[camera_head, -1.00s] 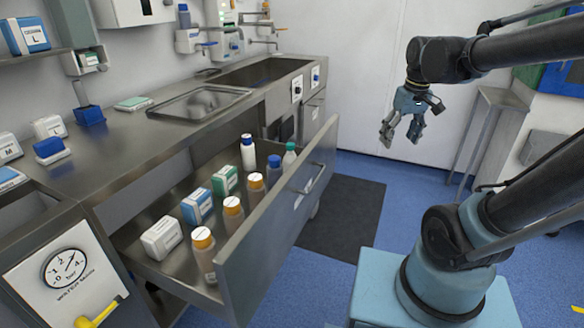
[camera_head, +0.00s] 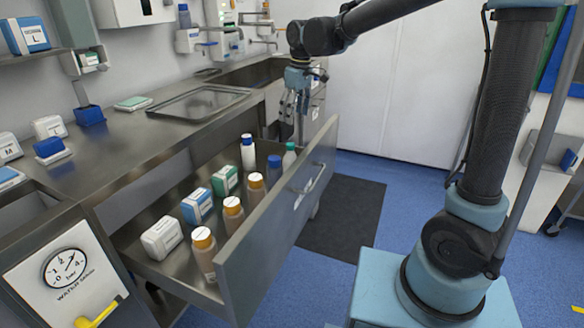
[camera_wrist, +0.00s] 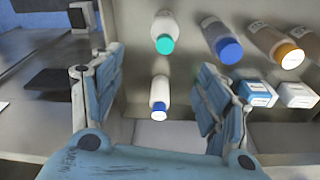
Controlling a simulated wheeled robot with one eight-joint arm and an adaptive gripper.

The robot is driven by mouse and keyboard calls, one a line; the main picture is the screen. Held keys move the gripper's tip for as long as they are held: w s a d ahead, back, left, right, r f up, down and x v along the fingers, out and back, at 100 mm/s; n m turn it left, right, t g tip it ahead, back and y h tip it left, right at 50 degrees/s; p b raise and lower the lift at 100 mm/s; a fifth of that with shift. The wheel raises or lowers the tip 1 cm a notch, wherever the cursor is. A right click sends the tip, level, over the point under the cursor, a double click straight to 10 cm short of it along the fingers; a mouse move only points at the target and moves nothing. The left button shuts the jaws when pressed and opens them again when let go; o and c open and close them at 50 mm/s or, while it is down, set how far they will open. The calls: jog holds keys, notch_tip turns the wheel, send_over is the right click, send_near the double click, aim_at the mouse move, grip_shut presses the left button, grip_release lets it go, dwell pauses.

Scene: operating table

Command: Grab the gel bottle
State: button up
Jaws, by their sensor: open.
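An open metal drawer (camera_head: 262,240) holds several bottles; no readable label tells me which is the gel bottle. At its far end stand a white bottle with a blue cap (camera_head: 248,155), a clear bottle with a blue cap (camera_head: 274,172) and a white bottle with a green cap (camera_head: 289,157). My gripper (camera_head: 293,112) is open and empty above the drawer's far end. In the wrist view, the white blue-capped bottle (camera_wrist: 159,92) shows between the open fingers (camera_wrist: 162,70). The green-capped bottle (camera_wrist: 163,28) shows farther up, between and beyond the fingertips.
Orange-capped bottles (camera_head: 232,208) line the drawer's front wall. Blue (camera_head: 197,206), green (camera_head: 225,181) and white (camera_head: 161,238) boxes stand beside them. The metal counter (camera_head: 125,148) with a tray (camera_head: 200,103) lies behind.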

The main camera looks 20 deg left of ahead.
send_near(289, 155)
jog(key=f, duration=0.2)
jog(key=w+f, duration=0.1)
jog(key=f, duration=0.1)
jog(key=w+a+f, duration=0.1)
jog(key=f, duration=0.1)
jog(key=shift+w, duration=0.25)
jog(key=shift+s+a+f, duration=0.1)
jog(key=shift+a+f, duration=0.05)
jog(key=shift+f, duration=1.15)
jog(key=shift+s+a+f, duration=0.15)
jog(key=shift+f, duration=1.1)
jog(key=c, duration=1.3)
